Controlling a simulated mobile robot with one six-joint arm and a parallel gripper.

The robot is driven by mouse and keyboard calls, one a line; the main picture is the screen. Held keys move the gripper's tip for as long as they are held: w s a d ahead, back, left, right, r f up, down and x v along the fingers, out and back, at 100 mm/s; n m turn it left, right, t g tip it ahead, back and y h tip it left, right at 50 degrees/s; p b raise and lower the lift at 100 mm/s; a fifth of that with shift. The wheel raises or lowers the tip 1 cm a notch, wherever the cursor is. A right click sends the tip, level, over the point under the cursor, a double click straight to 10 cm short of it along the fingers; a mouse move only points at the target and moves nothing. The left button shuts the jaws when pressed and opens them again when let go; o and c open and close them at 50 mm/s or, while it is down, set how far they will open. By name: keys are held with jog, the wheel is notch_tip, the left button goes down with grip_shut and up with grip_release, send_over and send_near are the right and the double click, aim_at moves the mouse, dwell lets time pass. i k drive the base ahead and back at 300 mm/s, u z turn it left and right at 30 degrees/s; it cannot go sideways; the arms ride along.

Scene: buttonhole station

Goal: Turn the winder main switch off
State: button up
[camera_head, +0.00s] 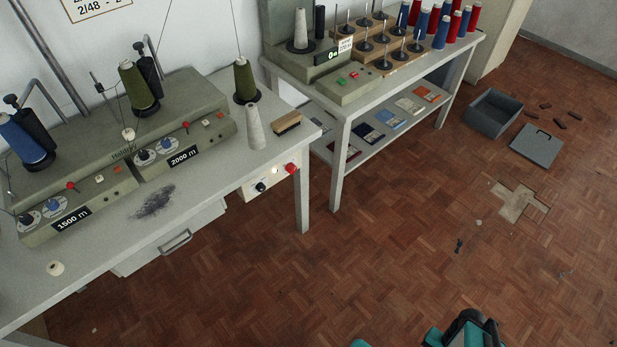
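The winder (110,150) is a long grey-green machine on the left table, with olive and blue yarn cones and labels reading 1500 m and 2000 m. A pale switch panel (269,184) hangs at the right end of the table's front edge. It carries a black rotary knob (261,187), a small glowing pale lamp (275,171) and a red button (291,168). The knob's exact setting is too small to read. Teal and black parts of my arm show at the bottom edge, far from the panel. No gripper fingertips can be made out.
A drawer (170,246) is under the table. A second table (342,110) holds another machine and cones. A grey bin (493,113) and lid are on the floor. Floor before the panel is clear.

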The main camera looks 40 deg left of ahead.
aim_at(291, 168)
jog(key=z, duration=0.05)
jog(key=k, duration=1.2)
jog(key=u, duration=4.05)
jog(key=i, duration=0.15)
jog(key=z, duration=1.9)
jog(key=i, duration=0.5)
jog(key=u, duration=0.1)
